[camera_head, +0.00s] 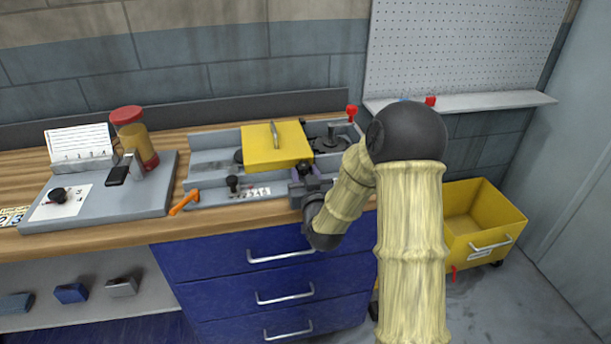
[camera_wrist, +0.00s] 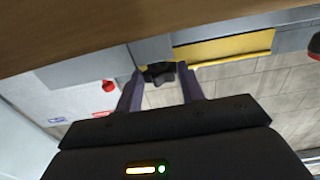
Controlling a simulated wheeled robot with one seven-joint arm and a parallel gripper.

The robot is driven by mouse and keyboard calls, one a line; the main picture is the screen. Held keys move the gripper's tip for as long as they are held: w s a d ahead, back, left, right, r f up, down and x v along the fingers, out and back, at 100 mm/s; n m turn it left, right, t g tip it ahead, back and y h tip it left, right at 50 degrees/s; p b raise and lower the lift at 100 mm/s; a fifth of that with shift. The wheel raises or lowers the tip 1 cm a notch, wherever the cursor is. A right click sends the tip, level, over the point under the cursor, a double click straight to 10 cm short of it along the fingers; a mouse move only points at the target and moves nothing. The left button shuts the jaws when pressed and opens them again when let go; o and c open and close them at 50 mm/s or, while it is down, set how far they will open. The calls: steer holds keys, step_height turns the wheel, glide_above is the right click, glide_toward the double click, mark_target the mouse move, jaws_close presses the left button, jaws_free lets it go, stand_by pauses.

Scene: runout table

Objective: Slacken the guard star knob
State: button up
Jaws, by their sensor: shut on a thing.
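The guard star knob (camera_head: 305,167) is black and sits at the front right of the yellow guard (camera_head: 262,157), on the grey machine bed (camera_head: 205,162). In the wrist view the dark, lobed knob (camera_wrist: 160,74) lies between my two purple fingers. My gripper (camera_head: 307,184) reaches the knob from the front, and its fingertips (camera_wrist: 161,79) are shut on it. The knob's underside and stem are hidden. The yellow guard (camera_wrist: 225,48) also shows beyond the fingers in the wrist view.
An orange lever (camera_head: 184,202) sticks out at the machine's front left. A small black knob (camera_head: 233,183) stands left of my gripper, and a red-topped lever (camera_head: 352,112) at the right. A grey panel (camera_head: 105,205) with a red-lidded jar (camera_head: 135,137) stands at left. A yellow bin (camera_head: 484,222) is on the floor.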

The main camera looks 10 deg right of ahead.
steer(key=shift+d+y, duration=0.1)
steer(key=shift+y, duration=0.3)
steer(key=n+y, duration=0.1)
steer(key=y, duration=0.1)
steer(key=d+n+y+b, duration=0.1)
steer(key=n+y, duration=0.1)
steer(key=shift+w+g+y, duration=0.1)
steer(key=shift+g+y, duration=0.2)
steer(key=shift+w+d+n+g+y+p, duration=0.2)
steer(key=shift+n+g+y, duration=0.4)
steer(key=shift+n+y, duration=0.55)
steer(key=shift+d+n+g+y+p, duration=0.1)
steer(key=shift+n+g+y+p, duration=0.2)
steer(key=shift+n+g+y, duration=0.75)
steer(key=shift+r+t+y, duration=0.1)
steer(key=shift+t+y, duration=0.25)
steer(key=shift+y, duration=0.15)
steer(key=o, duration=1)
steer(key=shift+c, duration=0.2)
steer(key=shift+s, duration=0.1)
